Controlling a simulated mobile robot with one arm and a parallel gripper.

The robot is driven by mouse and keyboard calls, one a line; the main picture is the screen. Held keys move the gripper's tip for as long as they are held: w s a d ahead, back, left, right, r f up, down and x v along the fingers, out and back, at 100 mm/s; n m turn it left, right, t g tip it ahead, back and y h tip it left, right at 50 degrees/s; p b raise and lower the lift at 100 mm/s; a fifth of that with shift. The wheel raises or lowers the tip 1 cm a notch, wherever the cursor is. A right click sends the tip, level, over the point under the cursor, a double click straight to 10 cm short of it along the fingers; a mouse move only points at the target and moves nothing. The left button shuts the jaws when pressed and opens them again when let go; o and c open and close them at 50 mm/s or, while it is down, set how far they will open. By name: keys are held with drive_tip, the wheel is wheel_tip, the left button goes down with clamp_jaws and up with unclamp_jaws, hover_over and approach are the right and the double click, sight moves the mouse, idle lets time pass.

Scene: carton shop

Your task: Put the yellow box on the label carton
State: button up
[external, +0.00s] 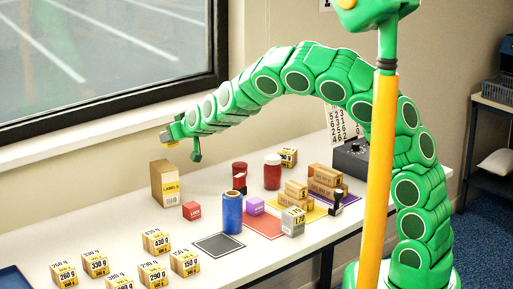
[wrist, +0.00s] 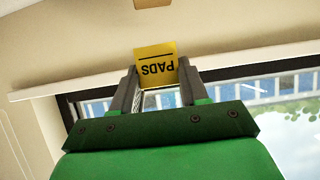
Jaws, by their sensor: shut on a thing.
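In the external view my gripper (external: 172,139) is at the left end of the green arm, raised above the table; the box is small and partly hidden there. The label carton (external: 165,186), a tall brown carton marked LABELS, stands upright on the table below my gripper. Box and carton are apart, with a gap between them.
A red box (external: 192,211), a blue cylinder (external: 232,212) and red jars (external: 272,172) stand right of the carton. Several weight-marked boxes (external: 156,241) stand in front. The window sill (external: 110,140) runs behind. The table around the carton's left side is clear.

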sight(167, 167)
drive_tip(key=f, duration=0.1)
drive_tip(key=w+a+f, duration=0.1)
drive_tip(key=a+f, duration=0.1)
drive_tip(key=shift+w+a, duration=0.1)
drive_tip(key=shift+w, duration=0.15)
drive_tip(key=shift+w+a+f, duration=0.25)
drive_tip(key=shift+a+f, duration=0.1)
drive_tip(key=shift+f, duration=1.75)
drive_tip(key=shift+f, duration=0.15)
drive_tip(key=o, duration=1)
drive_tip(key=shift+r, duration=0.2)
drive_tip(key=shift+v, duration=6)
